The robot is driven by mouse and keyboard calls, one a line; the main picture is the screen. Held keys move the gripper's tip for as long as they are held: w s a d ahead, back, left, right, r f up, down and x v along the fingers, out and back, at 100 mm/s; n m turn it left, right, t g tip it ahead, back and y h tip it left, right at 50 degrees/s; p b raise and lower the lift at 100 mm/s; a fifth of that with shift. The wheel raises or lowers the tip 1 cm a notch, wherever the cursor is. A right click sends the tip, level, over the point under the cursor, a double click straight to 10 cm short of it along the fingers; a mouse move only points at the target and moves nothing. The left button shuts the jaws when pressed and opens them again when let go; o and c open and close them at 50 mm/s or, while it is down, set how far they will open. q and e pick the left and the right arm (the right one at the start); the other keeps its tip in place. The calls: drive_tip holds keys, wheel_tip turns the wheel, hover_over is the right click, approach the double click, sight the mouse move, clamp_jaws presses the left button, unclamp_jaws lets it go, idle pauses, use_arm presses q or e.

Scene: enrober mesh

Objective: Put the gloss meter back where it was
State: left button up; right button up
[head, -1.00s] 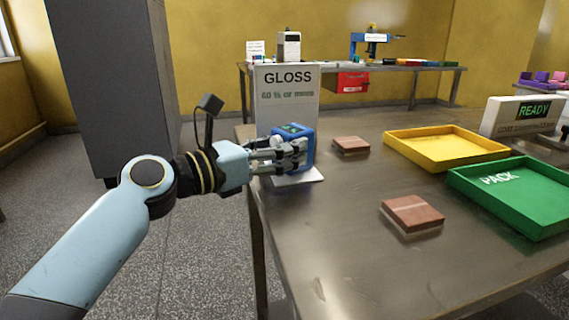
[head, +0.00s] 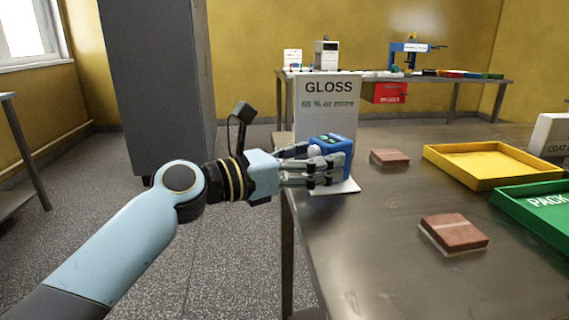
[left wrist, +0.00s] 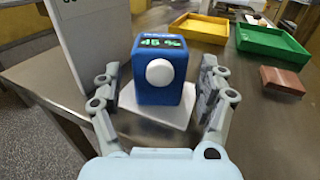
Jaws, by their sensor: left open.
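The gloss meter (head: 333,146) is a blue box standing upright on a white pad (head: 346,188) at the table's left edge, in front of the GLOSS sign (head: 323,107). In the left wrist view the meter (left wrist: 160,87) shows a "45 %" display and a round white knob, and it sits on the white pad (left wrist: 156,113). My left gripper (head: 322,167) is open, with its fingers on either side of the meter. In the left wrist view there are gaps between the fingers (left wrist: 160,95) and the meter's sides. My right gripper is not in view.
Two brown slabs (head: 389,157) (head: 454,233) lie on the metal table (head: 380,260). A yellow tray (head: 485,165) and a green PACK tray (head: 545,207) stand to the right. A grey cabinet (head: 155,80) stands behind my left arm.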

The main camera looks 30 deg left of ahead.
use_arm(q)
drive_tip(key=v, duration=1)
drive_tip(key=s+a+f+m+g+y, duration=0.1)
drive_tip(key=a+f+m+y, duration=0.3)
drive_tip(key=f, duration=0.8)
drive_tip(key=s+a+f+m+g+y, duration=0.15)
drive_tip(key=a+f, duration=0.45)
drive_tip(key=f, duration=0.6)
drive_tip(key=s+a+f+m+g+y, duration=0.2)
drive_tip(key=s+f+m, duration=0.15)
drive_tip(key=f, duration=0.45)
drive_tip(key=s+a+f+m+g+y, duration=0.1)
drive_tip(key=s+f+m+g+y, duration=0.15)
drive_tip(key=s+f, duration=0.4)
drive_tip(key=s+f+m+g, duration=0.3)
drive_tip(key=s+f+m, duration=0.5)
drive_tip(key=s+f, duration=0.55)
drive_tip(key=s+d+f+m+g, duration=0.2)
drive_tip(key=s+m, duration=0.3)
drive_tip(key=s, duration=0.5)
drive_tip(key=s+d+f+m+g, duration=0.2)
drive_tip(key=s+f+m, duration=0.3)
drive_tip(key=s, duration=0.5)
drive_tip(key=shift+d+g+y+b, duration=0.3)
drive_tip(key=shift+d+b, duration=0.05)
drive_tip(key=shift+d, duration=0.3)
drive_tip(key=shift+w, duration=0.1)
